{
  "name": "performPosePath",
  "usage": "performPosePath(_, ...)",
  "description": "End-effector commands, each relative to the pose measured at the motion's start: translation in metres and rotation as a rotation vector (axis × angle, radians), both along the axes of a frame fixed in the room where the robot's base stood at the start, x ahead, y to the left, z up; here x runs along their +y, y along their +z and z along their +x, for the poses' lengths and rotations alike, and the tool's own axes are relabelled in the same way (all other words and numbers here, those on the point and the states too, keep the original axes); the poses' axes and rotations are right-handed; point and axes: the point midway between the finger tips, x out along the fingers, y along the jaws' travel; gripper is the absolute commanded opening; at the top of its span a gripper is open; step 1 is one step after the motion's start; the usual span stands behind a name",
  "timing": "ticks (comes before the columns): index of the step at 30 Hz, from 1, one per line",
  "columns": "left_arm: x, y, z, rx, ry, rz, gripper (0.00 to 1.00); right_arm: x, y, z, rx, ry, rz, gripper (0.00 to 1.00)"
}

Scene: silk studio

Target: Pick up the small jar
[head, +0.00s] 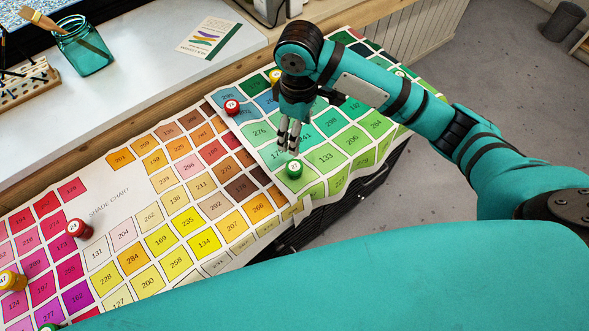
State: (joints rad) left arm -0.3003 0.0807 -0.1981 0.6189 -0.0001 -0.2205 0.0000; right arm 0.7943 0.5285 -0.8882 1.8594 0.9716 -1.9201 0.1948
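Several small jars with round numbered lids lie on the shade chart (115,222), and I cannot tell which one the task means. The nearest to my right gripper (289,150) is a green jar (294,169) on the green swatches. My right gripper points down just above and behind this jar, its fingers apart with a narrow gap and nothing seen between them. A red jar (232,107) stands left of the gripper, and a yellow-lidded jar (275,76) is behind it. My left gripper is not in view.
Another red jar (79,229) and a yellow jar (12,281) stand on the chart at left. A teal glass jar with a brush (85,52) and a leaflet (209,38) are on the white desk (150,85). The chart's middle is clear.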

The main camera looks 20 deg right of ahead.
Motion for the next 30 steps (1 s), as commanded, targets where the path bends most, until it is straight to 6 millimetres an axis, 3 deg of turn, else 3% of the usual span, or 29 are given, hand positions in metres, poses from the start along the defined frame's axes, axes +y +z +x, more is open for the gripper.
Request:
performPosePath(15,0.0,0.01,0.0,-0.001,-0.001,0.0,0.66,0.001,-0.102,-0.001,0.004,0.001,0.001,0.7)
performPosePath(23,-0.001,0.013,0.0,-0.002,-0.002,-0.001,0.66,0.002,-0.121,-0.002,0.002,0.002,0.001,0.7)
performPosePath(30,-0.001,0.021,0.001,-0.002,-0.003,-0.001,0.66,0.007,-0.155,-0.005,0.002,0.002,0.001,0.7)
